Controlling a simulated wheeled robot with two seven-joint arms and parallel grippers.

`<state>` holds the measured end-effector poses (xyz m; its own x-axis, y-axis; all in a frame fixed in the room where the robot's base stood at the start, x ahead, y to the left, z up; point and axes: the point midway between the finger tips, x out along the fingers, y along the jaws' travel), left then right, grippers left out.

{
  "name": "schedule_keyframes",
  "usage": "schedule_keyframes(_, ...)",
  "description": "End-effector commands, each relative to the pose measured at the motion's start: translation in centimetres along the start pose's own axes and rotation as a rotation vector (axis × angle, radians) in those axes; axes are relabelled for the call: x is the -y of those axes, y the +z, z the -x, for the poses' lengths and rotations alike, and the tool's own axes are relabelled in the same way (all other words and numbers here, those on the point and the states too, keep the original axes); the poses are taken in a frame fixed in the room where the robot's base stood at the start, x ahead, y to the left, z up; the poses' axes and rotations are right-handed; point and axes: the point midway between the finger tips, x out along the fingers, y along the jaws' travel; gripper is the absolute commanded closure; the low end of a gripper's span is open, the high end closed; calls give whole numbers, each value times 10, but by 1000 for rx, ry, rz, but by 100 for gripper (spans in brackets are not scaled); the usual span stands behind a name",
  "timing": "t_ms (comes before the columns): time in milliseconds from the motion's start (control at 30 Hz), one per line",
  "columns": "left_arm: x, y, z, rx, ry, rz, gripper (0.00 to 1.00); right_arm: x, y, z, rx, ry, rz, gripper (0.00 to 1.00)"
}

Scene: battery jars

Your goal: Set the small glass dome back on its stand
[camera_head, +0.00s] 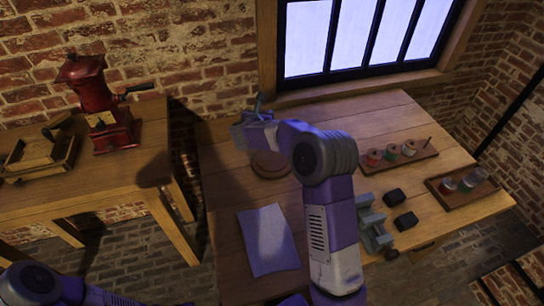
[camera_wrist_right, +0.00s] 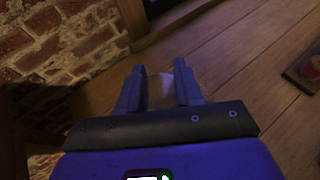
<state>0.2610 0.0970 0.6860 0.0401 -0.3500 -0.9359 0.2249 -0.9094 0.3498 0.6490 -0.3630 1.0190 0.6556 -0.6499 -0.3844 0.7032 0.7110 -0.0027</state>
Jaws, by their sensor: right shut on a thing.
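My right gripper (camera_head: 256,110) is above the back left part of the wooden table, near the brick wall. In the wrist view, the fingers of my right gripper (camera_wrist_right: 160,68) are shut on a faint, see-through thing, which looks like the small glass dome (camera_wrist_right: 161,92). Its outline is hard to make out, and I cannot see it clearly in the head view. A round wooden stand (camera_head: 270,164) sits on the table below the gripper, towards the viewer, and nothing shows on it. My left gripper is out of view; only part of the left arm shows at the bottom left.
A blue-grey cloth or sheet (camera_head: 268,240) lies at the table's front left. A grey metal fixture (camera_head: 372,225), two black blocks (camera_head: 396,197), and wooden trays of spools (camera_head: 408,154) and jars (camera_head: 465,188) are to the right. A red grinder (camera_head: 105,105) stands on the left table.

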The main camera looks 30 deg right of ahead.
Motion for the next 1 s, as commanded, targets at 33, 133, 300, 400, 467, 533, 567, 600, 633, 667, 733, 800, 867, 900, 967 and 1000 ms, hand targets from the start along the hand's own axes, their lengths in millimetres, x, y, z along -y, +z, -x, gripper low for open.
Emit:
schedule_keyframes(33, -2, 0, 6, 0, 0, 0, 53, 6, 9, -9, 2, -55, -25, 100)
schedule_keyframes(133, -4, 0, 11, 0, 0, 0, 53, 18, 15, -22, 2, -142, -60, 100)
schedule_keyframes(300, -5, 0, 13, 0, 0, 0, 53, 27, 15, -32, 1, -214, -89, 100)
schedule_keyframes(400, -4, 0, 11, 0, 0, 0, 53, 29, 1, -40, 1, -226, -92, 100)
schedule_keyframes(467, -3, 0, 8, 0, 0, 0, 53, 30, -11, -44, -1, -226, -92, 100)
schedule_keyframes(533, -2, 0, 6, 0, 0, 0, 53, 29, -23, -49, 0, -225, -92, 100)
schedule_keyframes(567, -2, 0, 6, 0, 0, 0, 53, 29, -28, -51, 0, -225, -92, 100)
schedule_keyframes(600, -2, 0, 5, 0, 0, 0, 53, 29, -33, -53, 0, -224, -93, 100)
schedule_keyframes(633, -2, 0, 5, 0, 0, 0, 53, 29, -36, -55, 0, -224, -94, 100)
schedule_keyframes(667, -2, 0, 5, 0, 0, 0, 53, 29, -37, -56, 1, -224, -94, 100)
schedule_keyframes(733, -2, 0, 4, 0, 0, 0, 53, 29, -41, -57, 2, -223, -94, 100)
schedule_keyframes(800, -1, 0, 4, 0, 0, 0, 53, 29, -46, -59, 2, -223, -94, 100)
schedule_keyframes(867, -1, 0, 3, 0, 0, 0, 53, 29, -53, -62, 1, -223, -93, 100)
schedule_keyframes(900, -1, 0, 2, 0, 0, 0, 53, 29, -58, -64, 1, -223, -93, 100)
schedule_keyframes(967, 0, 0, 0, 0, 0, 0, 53, 29, -67, -68, 1, -223, -93, 100)
schedule_keyframes(1000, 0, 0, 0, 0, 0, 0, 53, 29, -72, -70, 1, -223, -92, 100)
